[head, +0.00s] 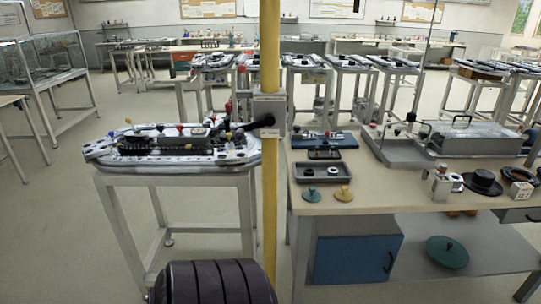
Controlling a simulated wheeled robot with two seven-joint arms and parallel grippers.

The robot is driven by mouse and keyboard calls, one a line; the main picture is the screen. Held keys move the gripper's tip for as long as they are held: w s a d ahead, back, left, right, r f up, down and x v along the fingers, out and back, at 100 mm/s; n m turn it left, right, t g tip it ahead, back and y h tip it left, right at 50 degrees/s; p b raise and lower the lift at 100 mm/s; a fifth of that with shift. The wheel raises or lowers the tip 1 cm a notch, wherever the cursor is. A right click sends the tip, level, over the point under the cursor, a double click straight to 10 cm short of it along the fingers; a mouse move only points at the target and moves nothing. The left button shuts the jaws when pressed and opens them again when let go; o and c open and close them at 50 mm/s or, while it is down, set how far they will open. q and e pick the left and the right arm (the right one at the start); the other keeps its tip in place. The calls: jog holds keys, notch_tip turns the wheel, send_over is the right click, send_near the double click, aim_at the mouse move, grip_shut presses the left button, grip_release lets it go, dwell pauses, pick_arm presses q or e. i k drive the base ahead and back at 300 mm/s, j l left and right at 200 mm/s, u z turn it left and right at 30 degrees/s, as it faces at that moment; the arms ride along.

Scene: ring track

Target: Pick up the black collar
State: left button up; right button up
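A black flanged round piece (483,183), which looks like the black collar, lies on the right part of the beige workbench (400,196), its wide rim down. It stands between a pale metal block with a dark round face (446,183) and a small boxy part (518,191). Two small rings, one dark (308,172) and one with a pale centre (333,171), lie in a shallow grey tray (322,181) at the bench's left; they are too small to identify surely. Neither of my grippers is in view.
A yellow post (269,200) stands between the bench and a track table (175,160) at left. Teal (308,195) and yellow (343,194) knobbed discs lie near the bench's front edge. A grey tray (395,150) and metal box (478,138) fill the back right.

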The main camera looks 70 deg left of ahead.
aim_at(309, 172)
jog(key=u, duration=1.9)
